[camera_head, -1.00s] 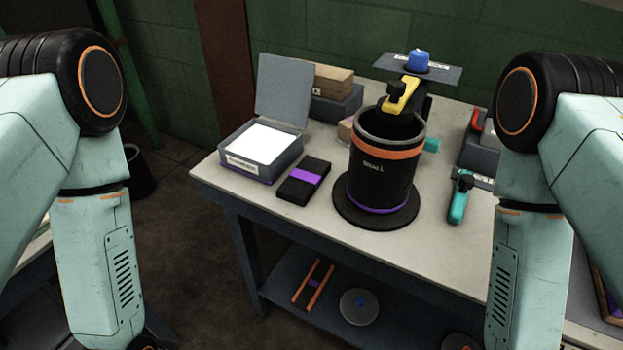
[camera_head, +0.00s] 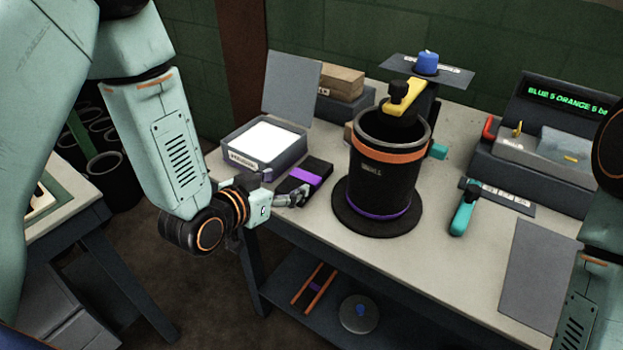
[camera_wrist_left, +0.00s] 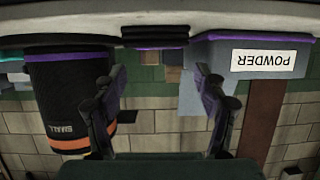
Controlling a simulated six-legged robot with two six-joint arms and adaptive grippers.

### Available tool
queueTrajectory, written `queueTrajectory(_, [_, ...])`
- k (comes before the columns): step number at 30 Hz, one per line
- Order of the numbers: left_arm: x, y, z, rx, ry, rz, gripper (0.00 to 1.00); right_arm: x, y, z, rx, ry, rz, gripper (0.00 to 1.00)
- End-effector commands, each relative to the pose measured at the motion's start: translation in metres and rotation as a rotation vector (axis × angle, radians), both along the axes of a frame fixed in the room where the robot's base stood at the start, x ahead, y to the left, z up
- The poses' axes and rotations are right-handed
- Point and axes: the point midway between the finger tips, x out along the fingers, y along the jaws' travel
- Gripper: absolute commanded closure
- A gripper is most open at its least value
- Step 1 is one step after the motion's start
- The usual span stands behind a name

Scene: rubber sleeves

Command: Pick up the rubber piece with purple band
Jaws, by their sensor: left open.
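The rubber piece (camera_head: 318,168), a flat black block with a purple band across its middle, lies on the table between the powder box and the black cylinder. In the left wrist view, which is upside down, the piece (camera_wrist_left: 155,36) shows edge-on at the top centre, beyond the fingers and between them. My left gripper (camera_head: 286,184) is open and empty at the table's front edge, just short of the piece. Its parted fingers also show in the left wrist view (camera_wrist_left: 160,75). My right gripper is out of view; only part of that arm shows at the right edge.
The grey powder box (camera_head: 242,158) stands open behind my left fingers. The black cylinder (camera_head: 372,192) marked SMALL stands on a round base right of the piece. A teal-handled tool (camera_head: 463,212) lies farther right. Bare tabletop (camera_head: 415,250) lies in front.

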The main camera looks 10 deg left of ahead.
Motion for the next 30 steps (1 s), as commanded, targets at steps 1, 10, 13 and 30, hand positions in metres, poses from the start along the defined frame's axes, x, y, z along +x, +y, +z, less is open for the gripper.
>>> queueTrajectory(1, [0.005,-0.001,-0.003,0.003,-0.002,-0.002,0.28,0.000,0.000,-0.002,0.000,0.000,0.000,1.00])
queueTrajectory(10, [0.035,-0.014,-0.024,0.003,0.001,-0.002,0.28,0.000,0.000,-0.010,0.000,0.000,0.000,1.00])
queueTrajectory(13, [0.047,-0.019,-0.030,0.002,0.000,-0.003,0.28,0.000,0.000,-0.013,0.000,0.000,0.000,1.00])
queueTrajectory(30, [0.058,-0.025,-0.033,0.001,0.003,-0.003,0.44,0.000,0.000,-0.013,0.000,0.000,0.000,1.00])
